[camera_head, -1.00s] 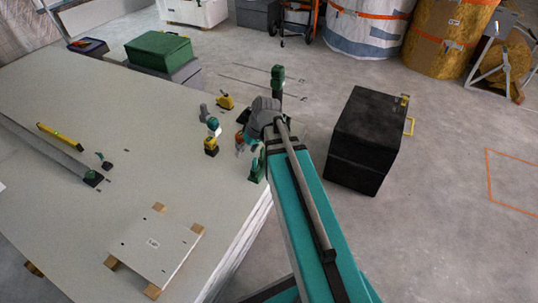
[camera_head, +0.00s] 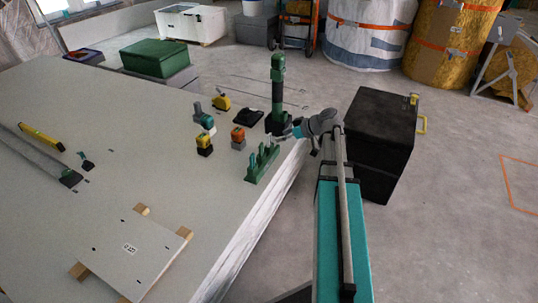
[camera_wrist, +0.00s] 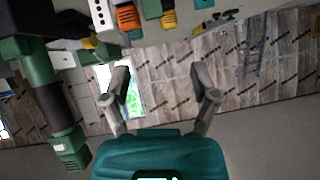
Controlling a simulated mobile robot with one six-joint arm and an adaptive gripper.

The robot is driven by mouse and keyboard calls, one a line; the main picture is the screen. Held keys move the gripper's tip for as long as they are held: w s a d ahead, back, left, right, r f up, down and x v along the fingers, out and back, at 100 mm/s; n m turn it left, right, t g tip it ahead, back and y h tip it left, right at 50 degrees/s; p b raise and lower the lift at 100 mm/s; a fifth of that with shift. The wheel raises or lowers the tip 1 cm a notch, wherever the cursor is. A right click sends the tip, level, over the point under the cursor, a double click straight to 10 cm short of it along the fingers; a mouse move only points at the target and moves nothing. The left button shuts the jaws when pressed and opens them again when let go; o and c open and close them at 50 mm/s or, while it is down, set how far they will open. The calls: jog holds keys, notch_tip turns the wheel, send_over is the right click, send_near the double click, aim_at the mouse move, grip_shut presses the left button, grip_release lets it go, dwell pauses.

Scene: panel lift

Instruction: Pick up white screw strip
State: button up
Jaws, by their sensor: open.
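A small whitish piece (camera_head: 211,131) shows among the tools on the large pale panel stack (camera_head: 150,190), by a yellow-and-black tool (camera_head: 204,145). My gripper (camera_head: 296,132) is at the stack's right edge, beside the green upright tool (camera_head: 277,95) and above the green rack (camera_head: 262,164). In the wrist view my gripper (camera_wrist: 160,72) is open, with nothing between its two grey fingers. The wrist picture looks upside down, with the orange tools (camera_wrist: 128,17) at its top.
An orange tool (camera_head: 238,139), a teal-and-grey tool (camera_head: 203,116) and a yellow tool (camera_head: 221,101) stand close together. A black case (camera_head: 375,135) stands on the floor to the right. A small panel on wood blocks (camera_head: 135,250) lies at the front. The panel stack's middle is clear.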

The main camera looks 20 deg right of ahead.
jog(key=d+f+n+t+b, duration=0.1)
jog(key=d+f+t+b, duration=0.1)
jog(key=d+b, duration=0.2)
jog(key=d, duration=0.3)
jog(key=shift+w+f+t, duration=0.25)
jog(key=shift+w+t, duration=0.05)
jog(key=b, duration=0.3)
send_near(270, 136)
jog(key=x, duration=0.4)
jog(key=shift+w+a+f, duration=0.2)
jog(key=shift+w+a, duration=0.2)
jog(key=shift+a, duration=0.05)
